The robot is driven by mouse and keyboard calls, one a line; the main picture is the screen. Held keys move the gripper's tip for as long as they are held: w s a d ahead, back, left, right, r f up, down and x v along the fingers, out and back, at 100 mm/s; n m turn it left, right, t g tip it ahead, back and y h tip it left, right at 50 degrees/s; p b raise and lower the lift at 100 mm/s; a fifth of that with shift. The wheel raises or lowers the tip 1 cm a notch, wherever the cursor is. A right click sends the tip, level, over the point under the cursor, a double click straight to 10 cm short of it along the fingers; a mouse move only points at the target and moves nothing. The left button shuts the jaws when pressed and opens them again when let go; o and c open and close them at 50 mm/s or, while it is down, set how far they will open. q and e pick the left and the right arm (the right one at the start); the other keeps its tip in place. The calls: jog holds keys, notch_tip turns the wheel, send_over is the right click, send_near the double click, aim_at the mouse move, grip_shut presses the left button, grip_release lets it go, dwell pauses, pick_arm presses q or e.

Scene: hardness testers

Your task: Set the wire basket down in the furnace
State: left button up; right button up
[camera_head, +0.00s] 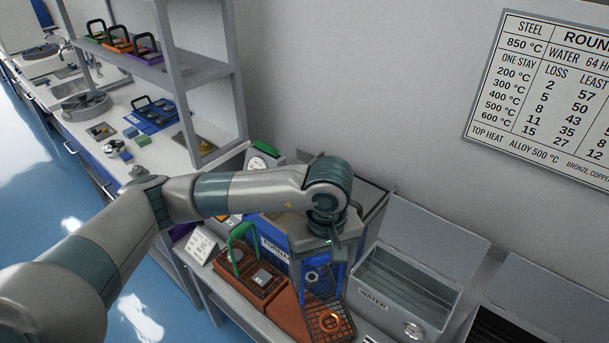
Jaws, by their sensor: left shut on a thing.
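The wire basket (343,331) is a dark mesh tray at the bottom centre, with a copper-coloured ring (330,321) in it. My left arm comes in from the left, and its gripper (322,282) points down just above the basket, shut on it. The exact grip on the basket is hard to make out. The furnace (272,247) is a blue box with a name label, behind and left of the basket. My arm and hand hide much of it, including most of its opening. The basket appears in front of the furnace. My right gripper is not in view.
A water tank (405,284) with a raised lid stands right of the furnace, and a dark tank (490,328) is farther right. A brown tray with a green handle (243,232) and an orange-brown block (290,318) sit left of the basket. A wall chart (545,95) hangs behind.

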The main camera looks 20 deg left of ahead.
pick_arm(q)
jog(key=s+a+r+m+b, duration=0.1)
jog(key=s+a+r+m, duration=0.1)
jog(key=a+r+m, duration=0.2)
jog(key=a+m, duration=0.3)
jog(key=a, duration=0.2)
jog(key=shift+s+m, duration=0.2)
jog(key=shift+m, duration=0.1)
jog(key=shift+w+d, duration=0.1)
